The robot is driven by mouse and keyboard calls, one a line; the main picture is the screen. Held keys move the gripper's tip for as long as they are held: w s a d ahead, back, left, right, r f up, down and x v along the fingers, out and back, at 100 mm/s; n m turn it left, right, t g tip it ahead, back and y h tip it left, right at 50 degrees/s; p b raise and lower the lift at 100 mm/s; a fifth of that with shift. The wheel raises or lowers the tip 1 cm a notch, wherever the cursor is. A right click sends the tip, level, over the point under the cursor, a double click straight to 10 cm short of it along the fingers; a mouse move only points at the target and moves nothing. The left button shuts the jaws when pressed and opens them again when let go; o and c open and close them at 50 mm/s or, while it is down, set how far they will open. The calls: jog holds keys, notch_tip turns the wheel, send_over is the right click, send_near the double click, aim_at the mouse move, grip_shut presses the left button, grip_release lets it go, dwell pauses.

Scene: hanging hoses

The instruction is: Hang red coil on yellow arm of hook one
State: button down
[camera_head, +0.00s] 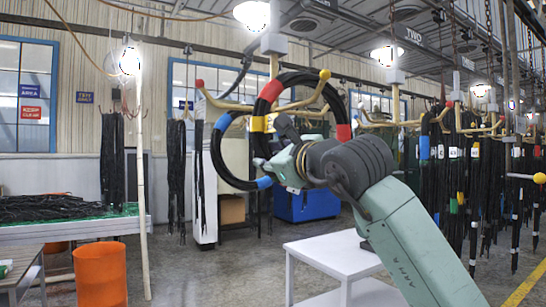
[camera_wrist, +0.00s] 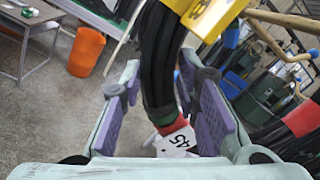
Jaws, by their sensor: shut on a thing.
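A large black coil with red bands (camera_head: 271,91) and a yellow band loops across the yellow-tipped arm (camera_head: 324,73) of the nearest hook. I cannot tell whether it rests on that arm. My gripper (camera_head: 283,163) is at its lower left side. In the wrist view my gripper (camera_wrist: 165,115) is shut on a black hose bundle (camera_wrist: 160,55) with a red band and white tag by the fingers and a yellow band above. The hook's red-tipped arm (camera_head: 200,83) points left.
More hooks with many hanging hoses (camera_head: 470,160) stand at the right. A white table (camera_head: 330,255) is below my arm. An orange bin (camera_head: 100,274), a white upright pole (camera_head: 142,170) and a bench with hoses (camera_head: 80,230) are at the left.

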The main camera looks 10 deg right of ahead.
jog(key=shift+w+a+f+b, duration=0.1)
jog(key=shift+w+f+b, duration=0.1)
jog(key=shift+f+b, duration=0.85)
jog(key=shift+f, duration=0.15)
